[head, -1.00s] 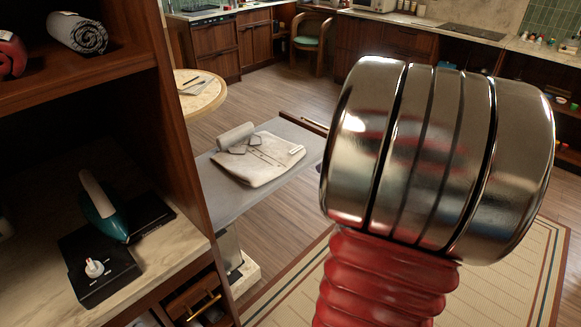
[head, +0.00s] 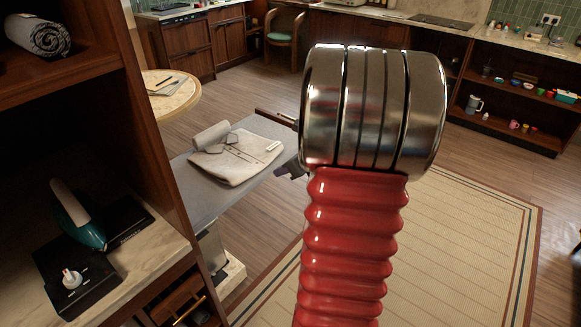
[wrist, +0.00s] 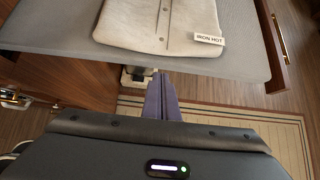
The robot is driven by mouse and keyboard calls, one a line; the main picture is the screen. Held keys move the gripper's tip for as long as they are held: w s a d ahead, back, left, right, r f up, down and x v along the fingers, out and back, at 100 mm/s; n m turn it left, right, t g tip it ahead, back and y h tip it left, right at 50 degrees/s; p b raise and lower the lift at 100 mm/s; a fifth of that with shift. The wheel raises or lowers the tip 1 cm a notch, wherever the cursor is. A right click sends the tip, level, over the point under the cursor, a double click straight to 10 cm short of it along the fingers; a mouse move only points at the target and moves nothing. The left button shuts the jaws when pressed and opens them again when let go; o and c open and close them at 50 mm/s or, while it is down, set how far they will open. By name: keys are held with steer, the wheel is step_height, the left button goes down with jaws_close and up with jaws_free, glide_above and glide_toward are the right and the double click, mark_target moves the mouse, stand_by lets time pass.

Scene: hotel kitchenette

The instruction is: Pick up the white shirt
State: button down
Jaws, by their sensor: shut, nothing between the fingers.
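The white shirt (head: 235,160) lies folded flat on a grey ironing board (head: 196,198) in the head view. A rolled collar-like part shows at its far left. In the wrist view its lower part (wrist: 150,30) shows at the top, with a small label reading "IRON HOT" (wrist: 208,39). My gripper (wrist: 161,76) is shut and empty. Its purple fingers point toward the board and are apart from the shirt, short of the board's near edge. In the head view the gripper (head: 290,170) shows only partly beside the board, mostly hidden behind my arm.
A teal iron (head: 80,222) stands on a black base on the left counter (head: 150,262), beside a wooden shelf unit holding a rolled grey towel (head: 38,35). A round table (head: 178,105) stands behind the board. A striped rug (head: 450,235) covers open floor to the right.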

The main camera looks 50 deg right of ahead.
mark_target(257, 157)
steer(key=shift+w+a+r, duration=0.1)
steer(key=shift+w+r, duration=0.05)
steer(key=shift+w, duration=1.7)
steer(key=shift+w, duration=0.15)
steer(key=w, duration=0.6)
steer(key=shift+w+a, duration=0.1)
steer(key=shift+w, duration=0.25)
steer(key=shift+s, duration=0.2)
steer(key=shift+s, duration=0.25)
steer(key=s, duration=0.3)
steer(key=shift+s+r, duration=0.1)
steer(key=shift+s, duration=0.1)
steer(key=v, duration=0.9)
steer(key=shift+s+r, duration=0.2)
